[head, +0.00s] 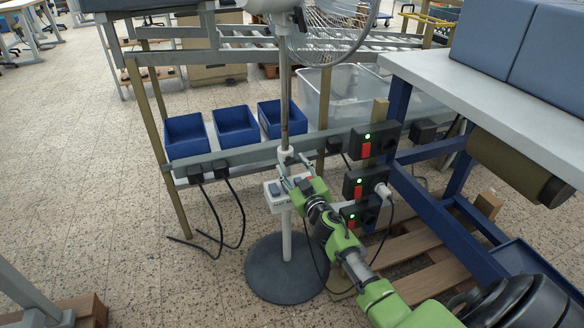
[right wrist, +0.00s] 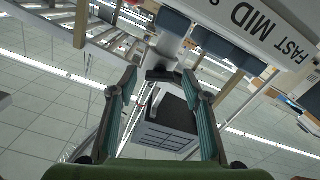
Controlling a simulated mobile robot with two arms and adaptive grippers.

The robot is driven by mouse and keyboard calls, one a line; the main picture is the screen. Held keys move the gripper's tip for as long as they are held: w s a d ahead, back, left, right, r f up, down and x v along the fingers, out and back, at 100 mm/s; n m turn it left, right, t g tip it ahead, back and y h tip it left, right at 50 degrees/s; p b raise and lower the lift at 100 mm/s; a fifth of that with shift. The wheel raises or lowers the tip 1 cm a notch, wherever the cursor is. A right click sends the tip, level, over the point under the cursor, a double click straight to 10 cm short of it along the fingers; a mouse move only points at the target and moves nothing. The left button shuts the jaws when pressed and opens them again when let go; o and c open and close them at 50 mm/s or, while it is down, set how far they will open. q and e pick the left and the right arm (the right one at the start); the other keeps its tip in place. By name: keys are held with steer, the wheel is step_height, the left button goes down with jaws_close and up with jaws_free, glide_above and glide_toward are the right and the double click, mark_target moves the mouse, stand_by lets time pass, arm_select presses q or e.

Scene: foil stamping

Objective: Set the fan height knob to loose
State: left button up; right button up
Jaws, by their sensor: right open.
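The fan's pole (head: 285,105) rises from a round dark grey base (head: 287,268), with the wire fan head (head: 330,30) at the top. A pale collar (head: 286,156) sits on the pole above a light control box (head: 278,195). My green right gripper (head: 292,178) is at the pole by the collar and box. In the right wrist view its fingers (right wrist: 158,80) are open, with a dark knob-like piece (right wrist: 160,74) on the pale pole between or just beyond the tips; contact and knob setting cannot be told. The box's face (right wrist: 255,30) reads "FAST MID". My left gripper is not in view.
Blue bins (head: 236,125) line a rail behind the fan. Black socket boxes (head: 374,143) with red switches and green lights stand right of the pole, close to my right arm. A blue-legged table (head: 440,75) is at right.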

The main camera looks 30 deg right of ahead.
steer(key=shift+w+d, duration=0.1)
steer(key=shift+w, duration=0.3)
steer(key=shift+c, duration=0.3)
steer(key=c, duration=1)
steer(key=shift+n, duration=0.4)
steer(key=n, duration=0.2)
steer(key=shift+n, duration=0.4)
steer(key=n, duration=0.3)
steer(key=shift+n+b, duration=0.3)
steer(key=shift+b, duration=0.05)
steer(key=n, duration=0.6)
steer(key=shift+n, duration=0.4)
